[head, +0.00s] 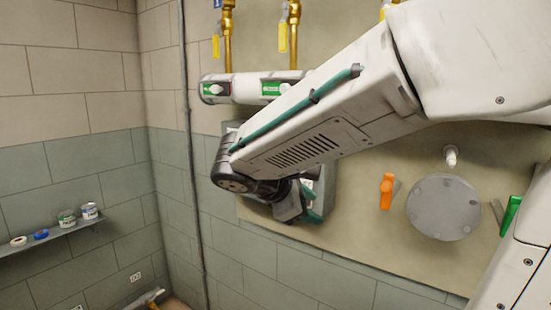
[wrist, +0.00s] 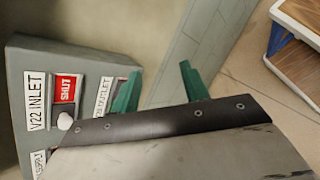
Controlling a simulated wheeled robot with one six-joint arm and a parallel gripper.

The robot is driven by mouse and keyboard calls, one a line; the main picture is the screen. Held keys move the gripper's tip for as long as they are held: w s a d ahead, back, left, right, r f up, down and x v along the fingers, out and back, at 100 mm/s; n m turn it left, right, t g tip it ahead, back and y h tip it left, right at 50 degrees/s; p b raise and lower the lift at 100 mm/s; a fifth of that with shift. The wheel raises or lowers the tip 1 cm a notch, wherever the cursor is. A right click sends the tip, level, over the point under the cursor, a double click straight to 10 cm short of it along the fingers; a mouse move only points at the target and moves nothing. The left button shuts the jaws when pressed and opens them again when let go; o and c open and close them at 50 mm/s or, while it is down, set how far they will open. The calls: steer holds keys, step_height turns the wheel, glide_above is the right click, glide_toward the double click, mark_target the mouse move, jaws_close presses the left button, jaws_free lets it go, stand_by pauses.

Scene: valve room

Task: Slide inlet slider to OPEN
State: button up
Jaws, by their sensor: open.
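The inlet slider (wrist: 65,121) is a small white knob in the wrist view, just below a red SHUT sign and beside the "V22 INLET" label (wrist: 36,103). It sits on a grey control box (wrist: 28,60). Part of an outlet label shows to its right, with the rest behind my gripper. My gripper (wrist: 155,88) has two green fingers, spread apart with nothing between them. The fingers are to the right of the inlet knob, apart from it. In the head view my gripper (head: 308,202) is at the box, which my arm mostly hides.
A white pipe (head: 240,88) with green signs runs above my arm. An orange lever (head: 387,191), a round grey cover (head: 443,207) and a green lever (head: 510,214) are on the panel to the right. A shelf (head: 50,232) with small cans and tape rolls is at left.

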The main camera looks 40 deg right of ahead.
steer(key=w+a+r+n+t+h, duration=0.1)
steer(key=w+r+n+t+h, duration=0.15)
steer(key=w+n, duration=0.45)
steer(key=w+r+n+t+h, duration=0.2)
steer(key=w+n+t+h, duration=0.15)
steer(key=w, duration=0.75)
steer(key=x, duration=0.7)
steer(key=shift+r+m, duration=0.3)
steer(key=shift+m, duration=0.05)
